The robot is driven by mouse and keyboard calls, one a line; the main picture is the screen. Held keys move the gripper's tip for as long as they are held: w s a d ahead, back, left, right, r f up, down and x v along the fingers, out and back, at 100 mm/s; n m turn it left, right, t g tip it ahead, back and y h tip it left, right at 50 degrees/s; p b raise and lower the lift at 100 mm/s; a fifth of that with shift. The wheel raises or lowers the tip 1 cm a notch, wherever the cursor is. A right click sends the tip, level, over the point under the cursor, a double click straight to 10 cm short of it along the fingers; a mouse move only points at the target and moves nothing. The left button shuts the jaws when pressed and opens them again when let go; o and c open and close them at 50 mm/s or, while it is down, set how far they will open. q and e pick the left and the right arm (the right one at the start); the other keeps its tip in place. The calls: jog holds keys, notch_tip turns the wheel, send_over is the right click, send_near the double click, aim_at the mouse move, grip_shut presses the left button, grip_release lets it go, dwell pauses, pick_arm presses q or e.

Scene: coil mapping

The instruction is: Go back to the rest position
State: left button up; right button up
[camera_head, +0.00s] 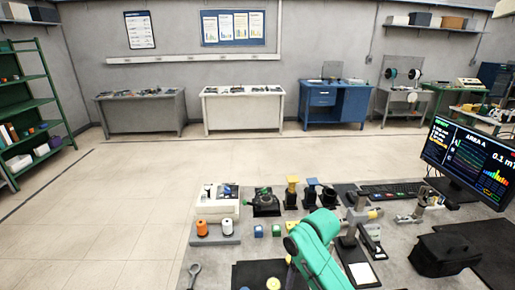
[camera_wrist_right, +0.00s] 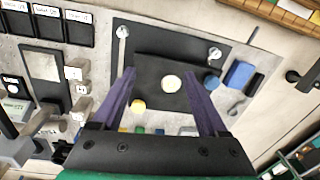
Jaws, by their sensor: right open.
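My right gripper (camera_wrist_right: 158,74) shows in the wrist view with its two purple fingers spread wide. It is open, with nothing held between the fingers. Beyond the fingertips lies a black plate (camera_wrist_right: 150,67) with a pale round disc (camera_wrist_right: 171,83) on it, seen between the fingers. My left gripper is in neither view.
On the table stand orange (camera_head: 202,228) and white (camera_head: 227,227) spools, small blocks, a monitor (camera_head: 470,160), a keyboard (camera_head: 395,190) and a black box (camera_head: 442,254). A wrench (camera_head: 193,272) lies at the left. The floor (camera_head: 110,180) beyond the table is clear.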

jog(key=s+d+f+t, duration=0.2)
jog(key=s+d, duration=0.3)
jog(key=s, duration=0.3)
jog(key=s+d+f+t, duration=0.1)
jog(key=s+d+f, duration=0.1)
jog(key=s+d, duration=0.5)
jog(key=s+a+f+g+b, duration=0.1)
jog(key=s+f+b, duration=0.15)
jog(key=f, duration=1.15)
jog(key=s+f+b, duration=0.1)
jog(key=f+b, duration=0.3)
jog(key=f, duration=1)
pick_arm(q)
notch_tip(320, 180, down, 11)
jog(key=b, duration=0.4)
jog(key=shift+s, duration=0.25)
pick_arm(e)
jog(key=s+d+f+g, duration=0.1)
jog(key=s+d+f, duration=0.2)
jog(key=s+f, duration=1.3)
notch_tip(320, 180, down, 4)
jog(key=shift+s+r+h, duration=0.1)
jog(key=shift+s+h, duration=0.25)
jog(key=shift+h, duration=0.05)
